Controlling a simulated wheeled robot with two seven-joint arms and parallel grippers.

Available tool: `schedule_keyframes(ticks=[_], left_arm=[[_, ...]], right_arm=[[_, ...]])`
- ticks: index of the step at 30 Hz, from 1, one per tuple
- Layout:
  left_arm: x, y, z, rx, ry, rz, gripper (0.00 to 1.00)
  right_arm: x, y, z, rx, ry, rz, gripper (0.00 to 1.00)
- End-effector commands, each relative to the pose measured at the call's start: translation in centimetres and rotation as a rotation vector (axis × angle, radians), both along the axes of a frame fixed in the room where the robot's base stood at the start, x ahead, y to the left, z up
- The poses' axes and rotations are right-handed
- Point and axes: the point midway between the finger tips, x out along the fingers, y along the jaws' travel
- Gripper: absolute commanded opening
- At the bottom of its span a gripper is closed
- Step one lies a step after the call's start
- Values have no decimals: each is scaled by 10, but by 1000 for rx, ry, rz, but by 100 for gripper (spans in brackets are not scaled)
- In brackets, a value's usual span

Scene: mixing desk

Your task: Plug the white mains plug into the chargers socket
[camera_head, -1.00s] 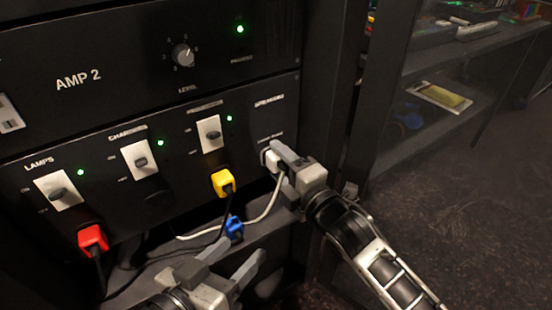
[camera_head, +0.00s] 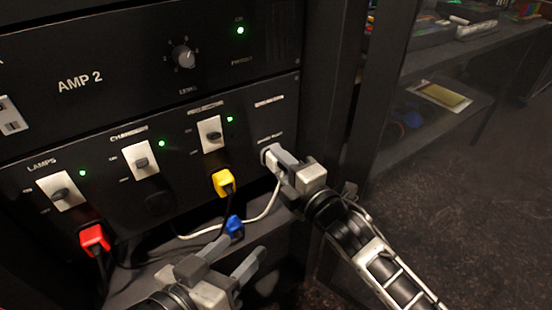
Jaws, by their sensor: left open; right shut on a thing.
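My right gripper (camera_head: 277,158) is shut on the white mains plug (camera_head: 266,150), at the right end of the socket panel. The jaws hide most of the plug, and I cannot tell whether it touches the panel. Its white cable (camera_head: 262,214) hangs down and runs left along the ledge. The chargers socket (camera_head: 158,203) is a dark, empty round outlet below the chargers switch (camera_head: 140,160), left of the yellow plug. My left gripper (camera_head: 234,254) is open and empty, low in front of the ledge.
A red plug (camera_head: 94,239) sits under the lamps switch (camera_head: 61,191), and a yellow plug (camera_head: 223,182) under the third switch. A blue plug (camera_head: 234,226) is at the ledge (camera_head: 150,275), beside the white cable. Several green lights glow. A rack post (camera_head: 330,110) stands right of the panel.

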Motion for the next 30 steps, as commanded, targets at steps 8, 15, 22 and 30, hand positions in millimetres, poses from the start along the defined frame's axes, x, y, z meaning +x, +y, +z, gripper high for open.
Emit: schedule_keyframes(ticks=[8, 15, 22, 30], left_arm=[[0, 0, 7, 2, 0, -1, 56], [0, 0, 14, 2, -2, -2, 56], [0, 0, 19, 3, -3, -2, 56], [0, 0, 25, 3, -2, -2, 56]], right_arm=[[-8, -6, 1, -1, -1, -1, 0], [-16, -11, 1, 0, 0, 0, 0], [-23, -17, 1, 0, 0, 0, 0], [-32, -23, 1, 0, 1, 0, 0]])
